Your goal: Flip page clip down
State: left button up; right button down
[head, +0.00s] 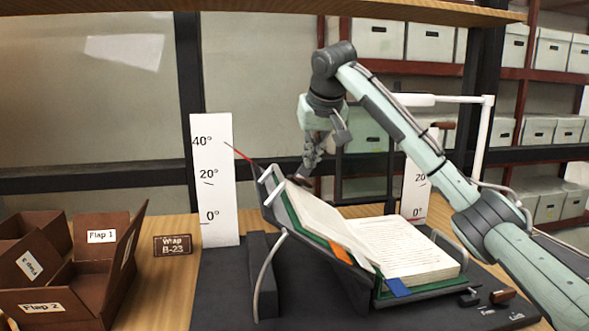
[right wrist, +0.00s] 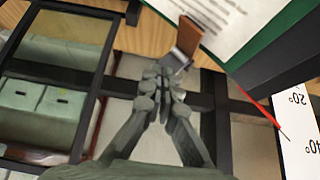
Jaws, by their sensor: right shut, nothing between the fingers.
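An open book (head: 405,255) lies on a cradle (head: 287,225) with its left side tilted up. A brown tab with a grey metal end, apparently the page clip (right wrist: 188,38), is at the page edge in the right wrist view. In the head view it is small and partly hidden below the fingertips. My right gripper (head: 306,172) is above the raised top left of the book. Its fingers (right wrist: 166,74) are shut and empty, with the tips close to the clip's metal end; I cannot tell if they touch. My left gripper is not in view.
White angle scales stand left (head: 218,185) and right (head: 413,195) of the cradle, with a red pointer (head: 240,154) by the left one. An open brown box (head: 70,270) stands at the left. A wooden shelf (head: 300,10) runs overhead.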

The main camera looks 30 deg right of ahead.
notch_tip(320, 180, up, 8)
jog(key=w, duration=0.2)
jog(key=shift+w+d, duration=0.2)
jog(key=shift+d, duration=0.1)
dwell(0.5)
